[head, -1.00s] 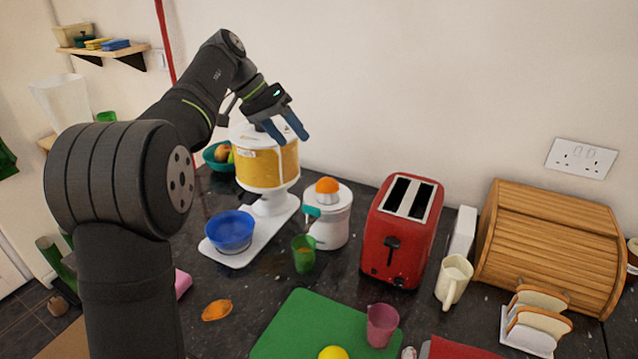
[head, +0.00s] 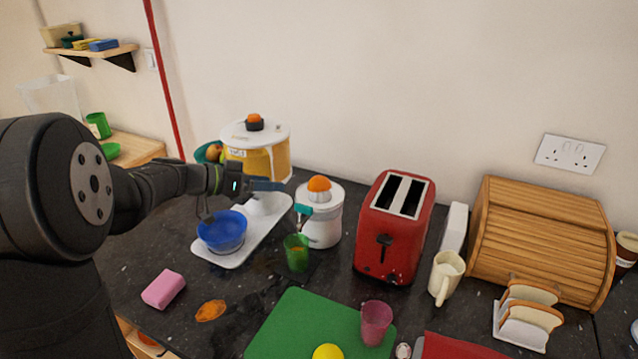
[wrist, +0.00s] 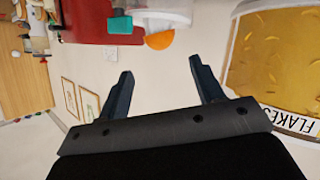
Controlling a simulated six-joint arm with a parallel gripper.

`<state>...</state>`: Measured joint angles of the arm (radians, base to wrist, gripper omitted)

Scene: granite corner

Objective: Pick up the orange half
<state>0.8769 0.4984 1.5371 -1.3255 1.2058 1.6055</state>
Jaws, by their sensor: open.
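The orange half (head: 319,184) sits dome-up on top of the white juicer (head: 322,222) with a teal spout. In the wrist view the orange half (wrist: 160,40) shows sideways beyond the fingertips, near the picture's top middle. My gripper (head: 279,185) is to the left of the orange half, at about its height in the picture, with a gap between them. In the wrist view my gripper (wrist: 161,68) is open, with nothing between its two fingers.
The yellow flakes dispenser (head: 258,160) stands close behind my gripper, with the blue bowl (head: 221,232) below on its white base. The red toaster (head: 394,235) is right of the juicer. A green cup (head: 296,253) stands in front. An orange patch (head: 210,311) lies on the counter.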

